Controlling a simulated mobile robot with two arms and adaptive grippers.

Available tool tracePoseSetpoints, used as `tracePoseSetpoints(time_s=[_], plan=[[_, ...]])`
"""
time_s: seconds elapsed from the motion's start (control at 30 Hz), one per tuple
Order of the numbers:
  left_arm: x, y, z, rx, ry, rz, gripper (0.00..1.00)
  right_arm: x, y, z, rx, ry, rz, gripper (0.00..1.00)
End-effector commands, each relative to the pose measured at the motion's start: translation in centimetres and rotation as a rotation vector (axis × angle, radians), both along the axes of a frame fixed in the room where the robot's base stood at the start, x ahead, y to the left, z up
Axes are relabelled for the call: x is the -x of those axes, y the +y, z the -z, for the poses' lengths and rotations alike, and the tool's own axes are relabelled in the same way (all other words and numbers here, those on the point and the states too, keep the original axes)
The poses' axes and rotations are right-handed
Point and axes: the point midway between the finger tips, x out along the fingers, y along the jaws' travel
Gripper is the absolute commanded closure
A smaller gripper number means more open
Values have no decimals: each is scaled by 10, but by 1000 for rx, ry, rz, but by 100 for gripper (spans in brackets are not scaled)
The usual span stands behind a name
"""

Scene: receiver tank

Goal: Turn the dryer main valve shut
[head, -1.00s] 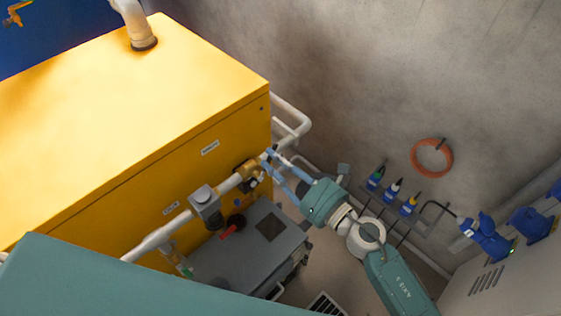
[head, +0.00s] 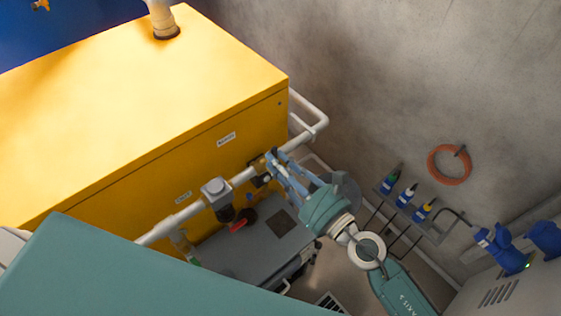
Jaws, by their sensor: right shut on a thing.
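A brass-coloured valve (head: 257,167) sits on the white pipe along the front of the yellow dryer cabinet (head: 130,100). My right gripper (head: 271,160) comes in from the lower right, and its blue fingers are at this valve. It is shut on the valve's handle, which the fingers mostly hide. The handle's exact angle cannot be told. My left gripper is not in view.
A grey box-shaped unit on the pipe (head: 216,188) and a red-handled part (head: 238,225) are left of the valve. A grey cabinet (head: 262,245) stands below. Several bottles (head: 405,195) and an orange hose coil (head: 449,164) are at the right wall.

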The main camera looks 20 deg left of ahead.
Motion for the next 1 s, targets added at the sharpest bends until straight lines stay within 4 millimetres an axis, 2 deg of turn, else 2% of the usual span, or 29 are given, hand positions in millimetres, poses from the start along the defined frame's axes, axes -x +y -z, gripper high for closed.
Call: tracePoseSetpoints(time_s=[0.37,0.4,0.47,0.8,1.0], plan=[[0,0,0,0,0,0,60,2,1,3,9,-3,-4,100],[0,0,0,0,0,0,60,2,1,3,9,-3,-4,71],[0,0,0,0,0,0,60,2,1,3,9,-2,-4,59],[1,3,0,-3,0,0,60,2,-2,2,5,-2,-1,59],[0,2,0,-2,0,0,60,17,-24,2,6,-1,-1,59]])
